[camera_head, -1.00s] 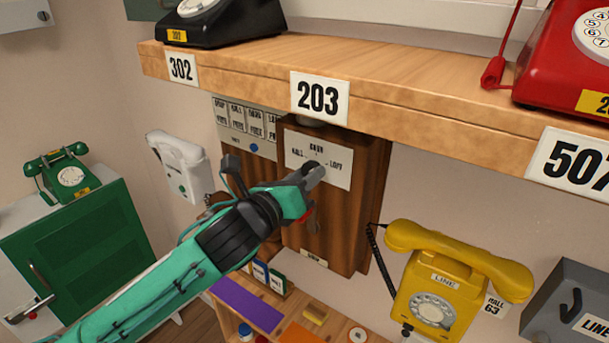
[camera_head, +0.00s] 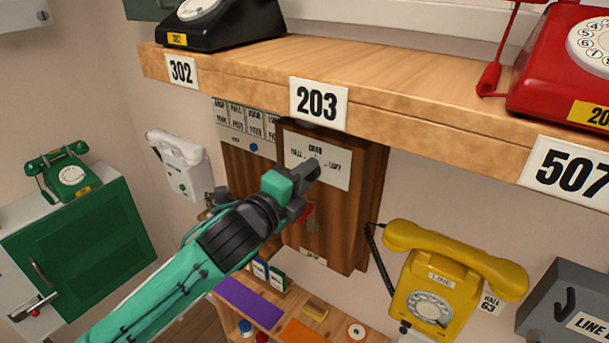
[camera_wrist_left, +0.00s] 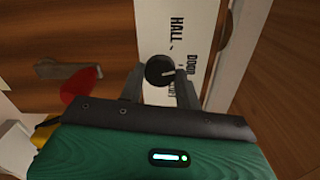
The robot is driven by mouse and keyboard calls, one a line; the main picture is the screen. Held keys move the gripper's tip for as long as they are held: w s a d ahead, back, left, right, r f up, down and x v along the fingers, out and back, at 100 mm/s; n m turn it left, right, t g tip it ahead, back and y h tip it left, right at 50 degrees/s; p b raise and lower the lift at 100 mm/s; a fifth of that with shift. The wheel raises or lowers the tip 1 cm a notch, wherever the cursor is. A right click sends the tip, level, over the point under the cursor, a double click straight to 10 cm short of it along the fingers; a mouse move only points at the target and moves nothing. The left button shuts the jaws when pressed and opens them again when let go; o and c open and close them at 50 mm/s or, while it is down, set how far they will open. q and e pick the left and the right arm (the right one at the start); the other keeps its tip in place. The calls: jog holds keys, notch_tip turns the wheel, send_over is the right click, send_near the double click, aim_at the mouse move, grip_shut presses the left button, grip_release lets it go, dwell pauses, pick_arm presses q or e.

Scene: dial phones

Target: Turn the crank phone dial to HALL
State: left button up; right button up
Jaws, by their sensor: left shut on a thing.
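The crank phone is a brown wooden box (camera_head: 345,222) on the wall below the shelf. Its white plate (camera_head: 330,172) reads DOOR at the top, HALL at the left and LOFT at the right. My left gripper (camera_head: 308,175) is in front of the plate and hides the dial in the head view. In the left wrist view the dial is a round black knob (camera_wrist_left: 160,70), with the fingers shut on its sides. Its light pointer line points roughly toward DOOR (camera_wrist_left: 191,66). HALL (camera_wrist_left: 176,36) stands above it in that view. My right gripper is out of view.
The wooden shelf (camera_head: 420,100) juts out above the box. A red crank knob (camera_wrist_left: 83,85) is close to my left gripper. A yellow phone (camera_head: 440,285) hangs right of the box, and a white phone (camera_head: 180,165) hangs left. A lower shelf (camera_head: 330,325) holds small items.

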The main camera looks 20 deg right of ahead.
pick_arm(q)
jog(key=n, duration=0.4)
jog(key=shift+n+p, duration=0.4)
jog(key=n+p, duration=0.1)
jog(key=n, duration=0.3)
dwell(0.4)
jog(key=o, duration=1)
jog(key=shift+c, duration=0.2)
jog(key=shift+a, duration=0.15)
